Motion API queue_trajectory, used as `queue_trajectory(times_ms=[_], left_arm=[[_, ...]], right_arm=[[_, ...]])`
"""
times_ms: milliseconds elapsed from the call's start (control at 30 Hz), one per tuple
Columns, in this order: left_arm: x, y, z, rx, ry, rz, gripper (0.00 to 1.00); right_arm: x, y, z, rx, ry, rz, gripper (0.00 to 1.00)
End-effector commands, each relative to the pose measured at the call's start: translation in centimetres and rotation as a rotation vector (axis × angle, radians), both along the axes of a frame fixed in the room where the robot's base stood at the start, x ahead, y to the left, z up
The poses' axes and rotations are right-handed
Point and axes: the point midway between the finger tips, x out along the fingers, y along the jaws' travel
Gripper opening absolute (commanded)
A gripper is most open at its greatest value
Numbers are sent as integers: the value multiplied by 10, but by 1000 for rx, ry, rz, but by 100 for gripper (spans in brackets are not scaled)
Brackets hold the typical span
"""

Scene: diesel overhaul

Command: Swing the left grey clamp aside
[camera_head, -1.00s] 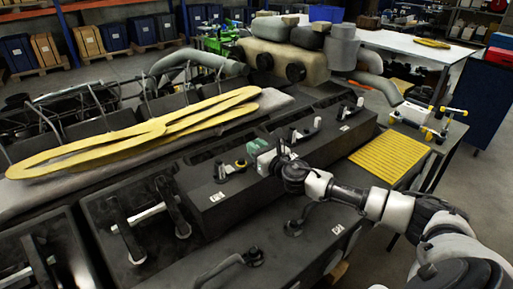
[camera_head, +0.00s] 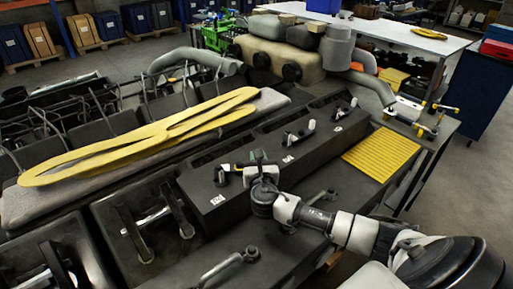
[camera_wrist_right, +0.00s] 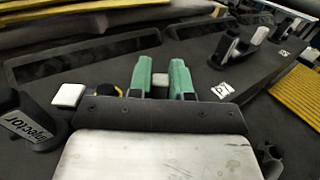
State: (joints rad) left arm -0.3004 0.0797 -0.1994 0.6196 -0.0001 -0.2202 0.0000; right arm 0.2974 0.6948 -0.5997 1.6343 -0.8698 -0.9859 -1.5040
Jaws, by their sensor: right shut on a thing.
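The left grey clamp (camera_head: 221,177) sits at the near left end of the dark raised cover in the head view. Its dark end marked "injector" (camera_wrist_right: 32,122) and a pale tip (camera_wrist_right: 68,95) show at the left of the right wrist view. My right gripper (camera_head: 259,156) is just right of this clamp. In the wrist view its green fingers (camera_wrist_right: 162,78) are closed on a small light grey piece (camera_wrist_right: 160,86), apparently the clamp's grey end. A yellow and black ring (camera_wrist_right: 106,91) is partly hidden beside the gripper. My left gripper is not in view.
The middle clamp (camera_head: 300,135) and far clamp (camera_head: 345,109) stand along the cover to the right. A white tag (camera_head: 288,159) lies near my gripper. A yellow ribbed mat (camera_head: 381,154) is at right. Yellow gaskets (camera_head: 140,140) lie behind the cover.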

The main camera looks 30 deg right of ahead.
Motion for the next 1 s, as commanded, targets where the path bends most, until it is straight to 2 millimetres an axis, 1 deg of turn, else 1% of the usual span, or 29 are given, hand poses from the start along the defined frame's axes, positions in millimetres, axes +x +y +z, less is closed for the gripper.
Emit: queue_trajectory(times_ms=[33, 100, 500, 700, 1000], left_arm=[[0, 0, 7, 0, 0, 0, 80], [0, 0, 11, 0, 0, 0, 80], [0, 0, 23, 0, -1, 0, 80], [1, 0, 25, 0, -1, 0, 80], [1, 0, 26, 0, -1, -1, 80]], right_arm=[[-2, 3, 3, 5, 1, -45, 0], [-5, 5, 2, 5, 1, -112, 0], [-18, 18, 1, 2, 1, -456, 0], [-21, 22, 1, 0, 0, -572, 0], [-24, 26, 0, -2, 0, -657, 0]])
